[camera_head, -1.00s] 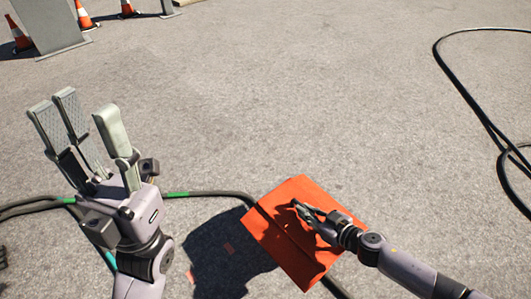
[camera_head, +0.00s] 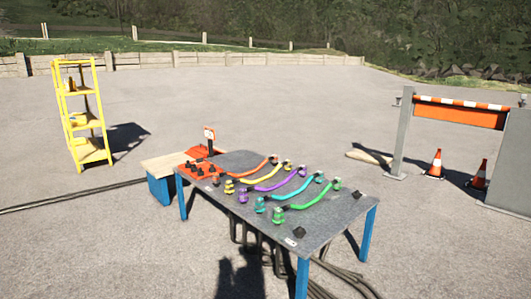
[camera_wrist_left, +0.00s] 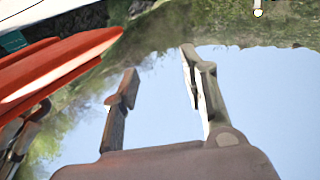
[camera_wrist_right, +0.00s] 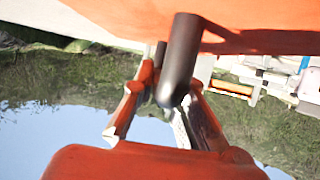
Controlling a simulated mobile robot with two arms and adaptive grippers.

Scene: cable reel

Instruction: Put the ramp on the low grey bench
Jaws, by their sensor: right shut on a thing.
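The orange-red ramp (camera_wrist_right: 270,25) spans the top of the right wrist view. My right gripper (camera_wrist_right: 168,78) is shut on it at a dark round bar (camera_wrist_right: 181,62). A red slab, likely the same ramp (camera_wrist_left: 60,70), shows at the left of the left wrist view, beside my left gripper (camera_wrist_left: 159,62). That gripper is open and empty. A grey-topped table (camera_head: 330,210) with blue legs stands ahead in the head view. I cannot tell whether it is the low grey bench. Neither gripper shows in the head view.
Coloured cables with plugs and a red block (camera_head: 200,170) lie on the table. A low wooden-topped stand (camera_head: 160,165) adjoins its left end. A yellow shelf (camera_head: 85,120) is at left. Cones (camera_head: 436,163) and a barrier (camera_head: 460,113) are at right. Dark cables run under the table.

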